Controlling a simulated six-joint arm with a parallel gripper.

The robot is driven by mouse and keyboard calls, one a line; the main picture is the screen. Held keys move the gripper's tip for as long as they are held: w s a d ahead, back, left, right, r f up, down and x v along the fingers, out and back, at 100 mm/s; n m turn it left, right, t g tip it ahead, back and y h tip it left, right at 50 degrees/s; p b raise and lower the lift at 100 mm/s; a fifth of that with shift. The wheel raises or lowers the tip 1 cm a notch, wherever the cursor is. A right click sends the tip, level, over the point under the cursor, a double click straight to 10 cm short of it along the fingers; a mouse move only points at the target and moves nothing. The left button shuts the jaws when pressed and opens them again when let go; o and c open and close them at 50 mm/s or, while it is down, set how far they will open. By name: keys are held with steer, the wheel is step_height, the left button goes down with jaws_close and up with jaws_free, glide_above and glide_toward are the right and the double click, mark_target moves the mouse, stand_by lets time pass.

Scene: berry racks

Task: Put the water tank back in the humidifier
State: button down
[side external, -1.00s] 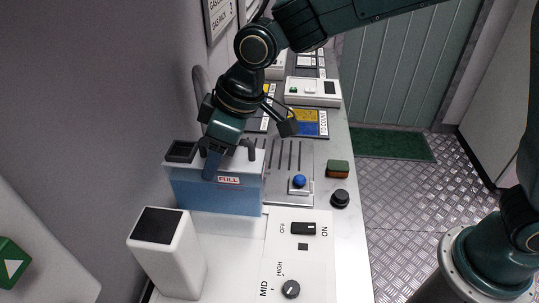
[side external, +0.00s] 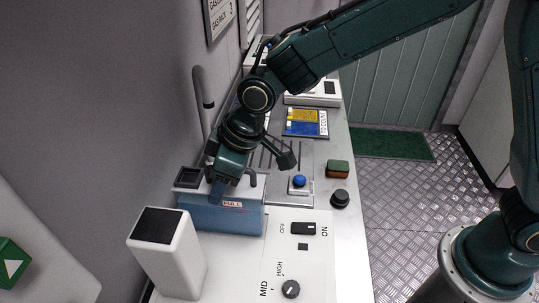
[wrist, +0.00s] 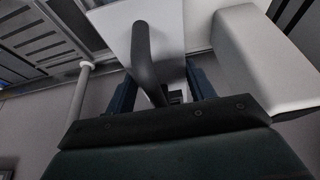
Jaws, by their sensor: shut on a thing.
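The water tank (side external: 240,219) is a translucent blue box with a pale top and a red-and-white FULL label, at the lower left of the side view. My gripper (side external: 219,190) is above it, pointing down and shut on the tank's dark handle. In the wrist view a curved dark handle (wrist: 145,55) runs between the fingers of my gripper (wrist: 163,90). The humidifier's white panel (side external: 270,265), with an OFF/ON switch and a MID/HIGH knob, lies just in front of the tank. Whether the tank's bottom is seated cannot be told.
A white upright block (side external: 165,262) with a dark top stands at the near left, close to the tank. The wall is on the left. A blue button (side external: 299,181), a black knob (side external: 340,199) and a green-and-brown block (side external: 338,169) are to the right.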

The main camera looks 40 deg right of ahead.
steer(key=shift+f, duration=0.15)
stand_by(0.3)
steer(key=c, duration=0.5)
jaws_free()
steer(key=shift+f, duration=0.1)
steer(key=v, duration=1.2)
